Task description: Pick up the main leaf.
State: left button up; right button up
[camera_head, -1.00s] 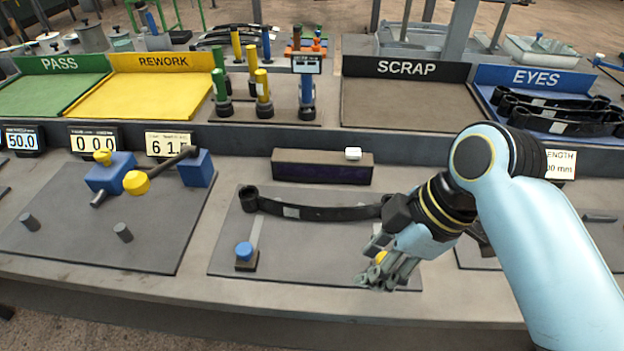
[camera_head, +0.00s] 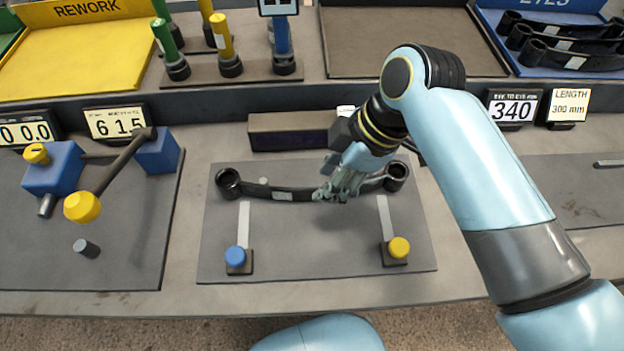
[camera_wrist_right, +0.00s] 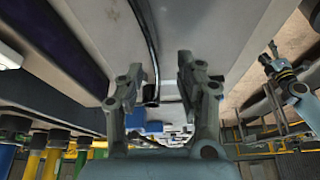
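The main leaf is a long, dark, curved spring leaf (camera_head: 252,191) with a rolled eye at each end and a pale label. It lies across the grey fixture plate (camera_head: 310,240) in the head view. My right gripper (camera_head: 336,190) is over the leaf's right half, hiding part of it. In the right wrist view my right gripper (camera_wrist_right: 158,85) has its two fingers apart, with the dark leaf (camera_wrist_right: 149,42) showing in the gap; no contact can be made out.
A blue knob (camera_head: 237,256) and a yellow knob (camera_head: 398,247) stand at the plate's front. A dark box (camera_head: 290,131) is just behind the leaf. A blue-and-yellow gauge fixture (camera_head: 55,170) stands left. Other leaves lie in the blue tray (camera_head: 484,14).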

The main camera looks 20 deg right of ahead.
aim_at(316, 188)
jog(key=x, duration=0.3)
jog(key=w+x, duration=0.1)
jog(key=x, duration=0.1)
jog(key=shift+a+f, duration=0.1)
jog(key=shift+f, duration=0.2)
grip_shut()
jog(key=shift+r, duration=0.1)
